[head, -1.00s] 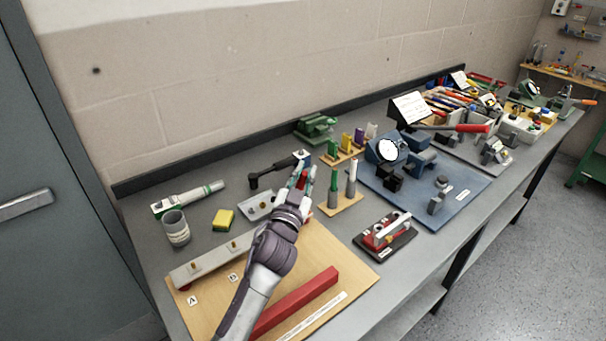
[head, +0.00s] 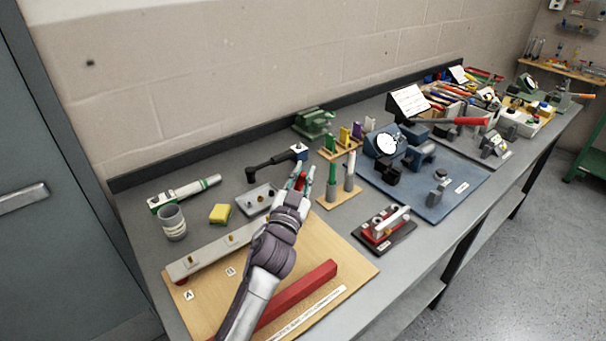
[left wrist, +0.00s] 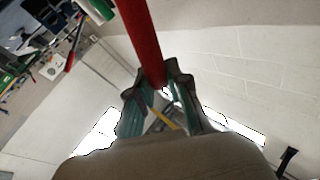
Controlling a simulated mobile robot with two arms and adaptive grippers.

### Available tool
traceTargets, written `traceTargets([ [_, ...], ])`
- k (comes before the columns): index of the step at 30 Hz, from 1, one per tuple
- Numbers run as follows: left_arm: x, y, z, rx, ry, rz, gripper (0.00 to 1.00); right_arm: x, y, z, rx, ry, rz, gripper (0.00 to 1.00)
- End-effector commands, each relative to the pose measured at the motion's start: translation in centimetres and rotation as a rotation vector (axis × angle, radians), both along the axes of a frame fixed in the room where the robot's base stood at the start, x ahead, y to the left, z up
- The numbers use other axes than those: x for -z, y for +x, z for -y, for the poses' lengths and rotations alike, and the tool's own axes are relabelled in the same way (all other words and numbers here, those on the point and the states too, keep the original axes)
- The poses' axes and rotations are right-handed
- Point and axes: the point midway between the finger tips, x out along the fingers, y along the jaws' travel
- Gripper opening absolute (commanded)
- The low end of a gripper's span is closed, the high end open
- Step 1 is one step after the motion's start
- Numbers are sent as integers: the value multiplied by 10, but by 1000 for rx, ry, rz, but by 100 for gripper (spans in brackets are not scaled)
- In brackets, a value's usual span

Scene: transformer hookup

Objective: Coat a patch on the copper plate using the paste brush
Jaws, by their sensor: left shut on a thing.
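My left gripper (head: 302,183) is shut on a red handle (left wrist: 142,40), which I take to be the paste brush. It also shows as a small bit of red between the fingers in the head view (head: 299,182). The brush's bristles are not clear in either view. The gripper is above the bench, at the far edge of a wooden board (head: 320,248). No plate looks plainly copper. A long pale grey bar (head: 205,257) with brass studs lies on the board, by labels A and B, partly behind my arm. My right gripper is not in view.
A small grey tray (head: 257,199), yellow sponge (head: 219,213) and grey cup (head: 173,223) stand left of the gripper. A wooden stand with upright tools (head: 339,197) is close on its right. A red bar (head: 310,288) lies on the board's near side.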

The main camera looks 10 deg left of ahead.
Motion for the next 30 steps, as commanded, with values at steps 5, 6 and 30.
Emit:
traceTargets([
  [5,3,0,0,0,0,0,0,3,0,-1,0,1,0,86],
  [6,3,0,0,0,0,0,0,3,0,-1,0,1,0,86],
  [30,7,6,5,-1,0,0,0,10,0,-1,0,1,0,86],
])
